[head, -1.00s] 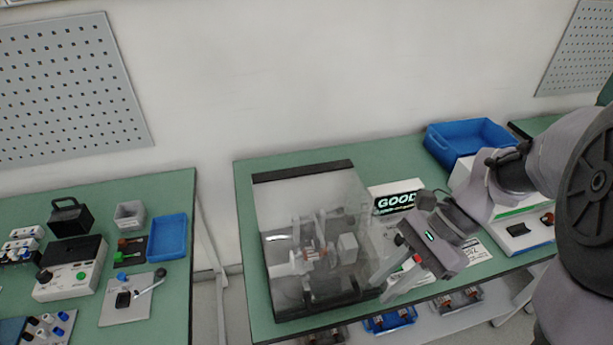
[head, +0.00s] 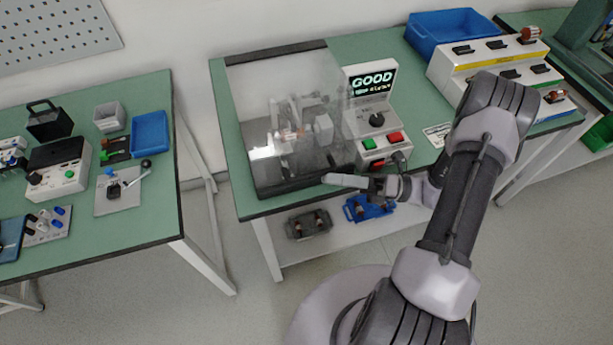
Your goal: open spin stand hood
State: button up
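The spin stand hood (head: 290,85) is a clear box with a dark top edge at the back and a dark base, on the green table. It looks closed over the stand's metal parts (head: 300,118). My gripper (head: 335,180) is at the hood's front right lower corner, close to its dark base. I cannot tell whether it touches. Only a pale finger shows clearly, so its opening is unclear. The control box (head: 367,115) right of the hood has a screen reading GOOD, a black knob, and green and red buttons.
A blue bin (head: 445,30) and a white fixture rack (head: 495,65) stand at the right of the table. Small trays (head: 310,224) sit on the shelf below. A second green table (head: 95,235) with tools stands at the left, with a floor gap between.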

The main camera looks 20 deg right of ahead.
aim_at(307, 174)
jog(key=b+x, duration=0.1)
jog(key=x, duration=0.6)
jog(key=shift+d, duration=0.1)
jog(key=shift+c, duration=0.4)
grip_shut()
dwell(0.8)
